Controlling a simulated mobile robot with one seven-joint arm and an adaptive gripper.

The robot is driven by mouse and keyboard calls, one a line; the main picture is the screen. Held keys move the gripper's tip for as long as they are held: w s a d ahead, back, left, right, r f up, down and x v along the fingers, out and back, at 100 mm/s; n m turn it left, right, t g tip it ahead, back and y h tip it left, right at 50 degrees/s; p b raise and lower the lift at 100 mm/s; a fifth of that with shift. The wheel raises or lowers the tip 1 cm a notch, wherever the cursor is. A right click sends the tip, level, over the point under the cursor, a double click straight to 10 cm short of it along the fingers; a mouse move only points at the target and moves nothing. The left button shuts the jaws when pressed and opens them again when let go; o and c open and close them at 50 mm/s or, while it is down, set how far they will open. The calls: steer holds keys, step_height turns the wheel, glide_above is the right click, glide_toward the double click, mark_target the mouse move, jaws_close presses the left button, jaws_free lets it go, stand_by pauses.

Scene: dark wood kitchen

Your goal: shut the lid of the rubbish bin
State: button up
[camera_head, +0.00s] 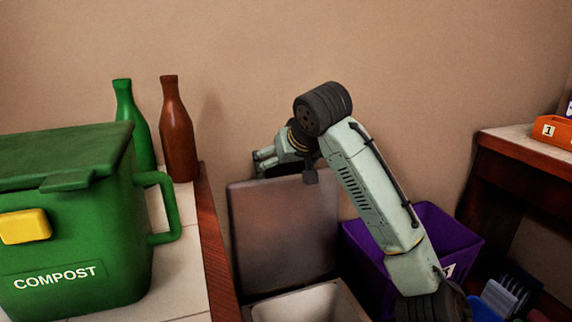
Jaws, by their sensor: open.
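The rubbish bin (345,301) stands on the floor at the bottom middle, mostly cut off by the picture's lower edge. A pale inner part shows inside it. Its grey-brown lid (280,240) stands upright, raised at the back of the bin. My gripper (262,161) is at the top edge of the lid, near its left half, with the fingers pointing left. The fingers are open and hold nothing that I can see. I cannot tell whether they touch the lid. My arm reaches up from the lower right, in front of the lid's right side.
A green compost caddy (75,245) stands on the tiled counter (185,280) at left, with green (137,130) and brown (177,135) bottles behind. A purple crate (447,240) is right of the bin. A wooden table (510,148) stands at far right. The wall is behind.

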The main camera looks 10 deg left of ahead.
steer(key=shift+c, duration=0.4)
steer(key=shift+f, duration=0.1)
steer(key=c, duration=1.5)
steer(key=shift+s+d, duration=0.1)
steer(key=shift+s, duration=0.05)
